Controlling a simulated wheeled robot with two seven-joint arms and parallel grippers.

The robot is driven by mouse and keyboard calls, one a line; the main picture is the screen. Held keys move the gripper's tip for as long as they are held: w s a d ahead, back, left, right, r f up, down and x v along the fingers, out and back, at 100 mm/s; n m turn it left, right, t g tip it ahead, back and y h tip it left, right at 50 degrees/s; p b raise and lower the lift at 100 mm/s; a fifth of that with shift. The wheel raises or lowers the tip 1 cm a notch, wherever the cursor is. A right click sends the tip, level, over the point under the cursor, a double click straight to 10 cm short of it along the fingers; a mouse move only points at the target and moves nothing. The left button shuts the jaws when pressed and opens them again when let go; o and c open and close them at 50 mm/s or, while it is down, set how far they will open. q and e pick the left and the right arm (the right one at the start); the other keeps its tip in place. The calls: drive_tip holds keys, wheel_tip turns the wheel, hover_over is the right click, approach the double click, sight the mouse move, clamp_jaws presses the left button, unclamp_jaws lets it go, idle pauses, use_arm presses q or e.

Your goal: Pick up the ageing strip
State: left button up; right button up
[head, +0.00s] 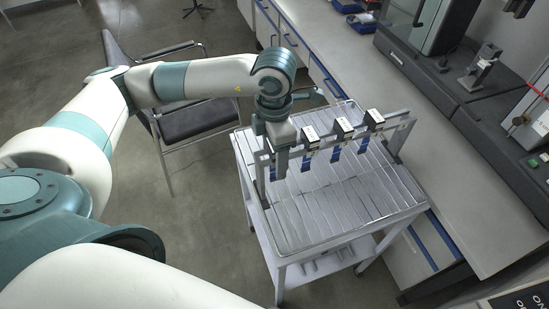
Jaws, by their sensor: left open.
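A rack (397,132) with a horizontal bar stands on a wire-topped cart. Black clips with white labels hang along the bar, and blue strips hang below them: one left of centre (306,162), one in the middle (336,153) and one at the right (364,144). I cannot tell which is the ageing strip. My left gripper (278,168) points down at the left end of the rack, open. Blue shows beside its fingers, so a further strip there is partly hidden. I cannot tell whether the fingers touch it. My right gripper is out of view.
The cart (335,213) has a bare wire top in front of the rack. A dark chair (200,120) stands behind my left arm. A long bench (440,150) with dark equipment runs along the right. Floor is free left of the cart.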

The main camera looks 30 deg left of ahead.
use_arm(q)
drive_tip(key=c, duration=1.2)
drive_tip(key=shift+r, duration=0.2)
drive_tip(key=shift+r+b, duration=0.4)
drive_tip(key=shift+r, duration=0.25)
wheel_tip(320, 180, up, 16)
drive_tip(key=b, duration=0.4)
drive_tip(key=shift+r, duration=0.2)
drive_tip(key=shift+b, duration=0.4)
